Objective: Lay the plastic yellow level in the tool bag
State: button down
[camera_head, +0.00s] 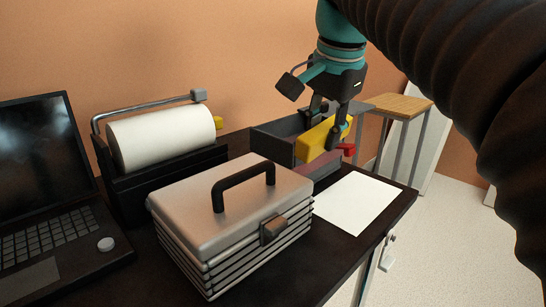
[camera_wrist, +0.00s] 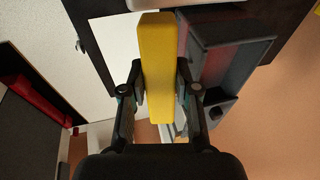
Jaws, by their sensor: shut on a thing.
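My gripper (camera_head: 326,121) is shut on the yellow level (camera_head: 314,143) and holds it above the right end of a grey open bin (camera_head: 270,145). In the wrist view the level (camera_wrist: 156,50) is a plain yellow bar between both fingers (camera_wrist: 160,80), pointing away from the palm. What looks like the tool bag is a black open carrier (camera_head: 174,186) with a metal tube handle, left of the bin. It holds a large white roll (camera_head: 160,138), and a small yellow part shows at the roll's right end. The carrier's floor is hidden.
A silver toolbox (camera_head: 190,205) with a black handle stands in front, between carrier and table edge. A white sheet (camera_head: 355,200) lies at right. A laptop (camera_head: 50,220) is at far left. A red part (camera_head: 347,149) shows beside the bin. A wooden-topped stand (camera_head: 400,105) is behind.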

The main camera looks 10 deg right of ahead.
jog(key=w+p, duration=0.2)
jog(key=w, duration=1.2)
jog(key=b+x, duration=0.2)
jog(key=x, duration=0.6)
jog(key=shift+f, duration=0.35)
jog(key=shift+x, duration=1.25)
jog(key=shift+r+g, duration=0.25)
jog(key=shift+g, duration=0.05)
jog(key=shift+w+g+p, duration=0.15)
jog(key=shift+g+p, duration=0.95)
jog(key=shift+g, duration=0.2)
jog(key=shift+f+b, duration=0.35)
jog(key=shift+f, duration=1.1)
jog(key=shift+f, duration=0.15)
jog(key=c, duration=0.8)
grip_release()
jog(key=shift+c, duration=0.2)
